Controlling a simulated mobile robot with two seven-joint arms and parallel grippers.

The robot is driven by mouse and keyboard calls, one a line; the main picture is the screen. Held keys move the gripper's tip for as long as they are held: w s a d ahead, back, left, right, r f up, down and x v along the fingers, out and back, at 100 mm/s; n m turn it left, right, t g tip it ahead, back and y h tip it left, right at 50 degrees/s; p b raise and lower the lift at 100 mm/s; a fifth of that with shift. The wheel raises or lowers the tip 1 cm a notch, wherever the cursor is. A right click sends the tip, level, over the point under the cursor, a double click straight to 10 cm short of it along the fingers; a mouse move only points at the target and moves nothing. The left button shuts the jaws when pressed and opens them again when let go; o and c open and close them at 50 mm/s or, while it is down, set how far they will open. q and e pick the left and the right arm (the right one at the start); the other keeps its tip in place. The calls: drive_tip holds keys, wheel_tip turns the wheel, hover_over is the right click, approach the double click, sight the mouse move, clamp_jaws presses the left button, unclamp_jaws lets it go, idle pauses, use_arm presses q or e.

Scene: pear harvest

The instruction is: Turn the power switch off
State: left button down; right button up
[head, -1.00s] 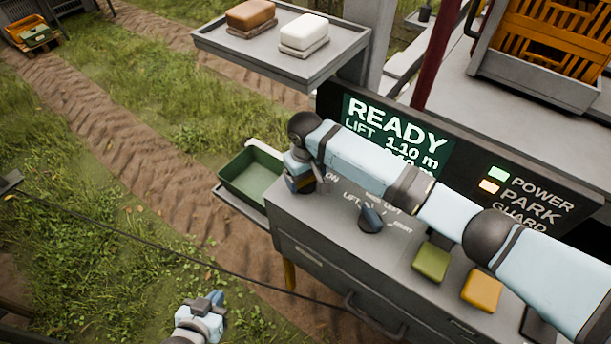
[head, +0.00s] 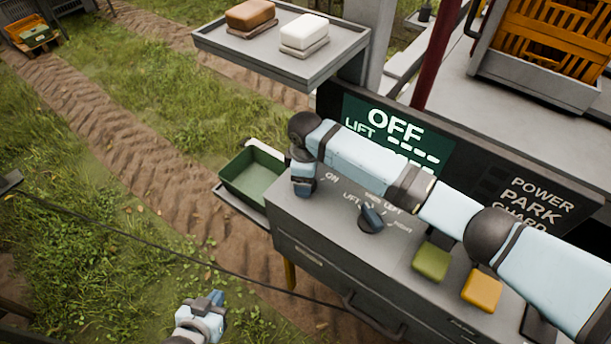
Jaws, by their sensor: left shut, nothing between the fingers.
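The dark display panel (head: 385,118) above the grey console (head: 310,222) reads OFF, with dashes beside LIFT. The POWER and PARK lamps on the panel are dark. My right arm crosses the console from the right, and my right gripper (head: 303,188) points down at its far left end, beside the ON label. The power switch there is hidden behind it, and its fingers do not show clearly. My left gripper (head: 214,299) is shut and empty, low over the grass, away from the console.
A dark lift lever (head: 371,218) stands mid-console, with a green button (head: 431,262) and a yellow button (head: 481,290) to its right. A green bin (head: 252,177) sits left of the console. A grey tray (head: 255,52) with two blocks overhangs behind.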

drive_tip(key=shift+r+n, duration=0.1)
drive_tip(key=shift+n, duration=0.4)
drive_tip(key=o, duration=0.9)
wheel_tip(320, 180, up, 7)
drive_tip(key=shift+r+b, duration=0.2)
drive_tip(key=shift+b, duration=0.6)
